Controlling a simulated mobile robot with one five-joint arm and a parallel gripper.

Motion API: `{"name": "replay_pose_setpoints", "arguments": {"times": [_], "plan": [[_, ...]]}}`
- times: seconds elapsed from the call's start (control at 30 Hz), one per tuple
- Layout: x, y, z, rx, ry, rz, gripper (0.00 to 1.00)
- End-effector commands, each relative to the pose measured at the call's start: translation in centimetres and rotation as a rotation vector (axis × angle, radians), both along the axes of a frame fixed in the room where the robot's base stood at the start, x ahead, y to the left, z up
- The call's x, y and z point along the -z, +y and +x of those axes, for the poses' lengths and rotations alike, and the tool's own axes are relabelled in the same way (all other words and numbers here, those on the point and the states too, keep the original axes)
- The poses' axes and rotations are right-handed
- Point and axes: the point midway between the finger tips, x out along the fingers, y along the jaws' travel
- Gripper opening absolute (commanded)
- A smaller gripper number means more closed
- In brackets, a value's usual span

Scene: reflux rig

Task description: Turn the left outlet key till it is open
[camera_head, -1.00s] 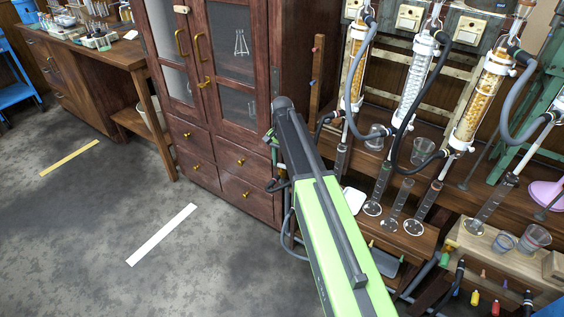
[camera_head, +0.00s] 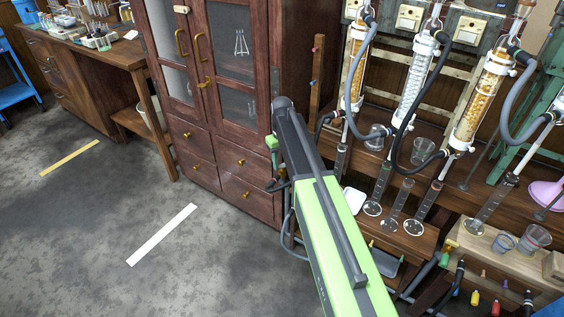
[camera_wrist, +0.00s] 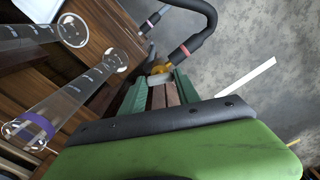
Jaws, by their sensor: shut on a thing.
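My gripper (camera_wrist: 160,79) shows in the wrist view with its green fingers around a small yellow-orange key (camera_wrist: 161,69), taken to be the left outlet key. It is shut on this key, whose grip is mostly hidden between the fingers. A black hose (camera_wrist: 194,43) with a reddish band runs up and away just beyond the key. In the head view my gripper (camera_head: 272,143) is left of the bench, partly hidden by my arm, and the key cannot be made out there. How far the key is turned cannot be told.
Glass measuring cylinders (camera_wrist: 80,93) stand on the low wooden bench close to my gripper's left in the wrist view. A dark wooden cabinet (camera_head: 222,150) stands behind my gripper. Hoses and filled columns (camera_head: 483,98) hang at the right.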

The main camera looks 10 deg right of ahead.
Motion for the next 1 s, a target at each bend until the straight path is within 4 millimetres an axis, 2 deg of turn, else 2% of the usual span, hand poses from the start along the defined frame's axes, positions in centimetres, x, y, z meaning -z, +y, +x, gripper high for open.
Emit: {"name": "replay_pose_setpoints", "arguments": {"times": [0.5, 1.0], "plan": [[0.02, 0.11, -0.11, -0.412, 0.003, 0.002, 0.0], [0.02, 0.13, -0.13, -0.549, 0.003, 0.003, 0.0]]}}
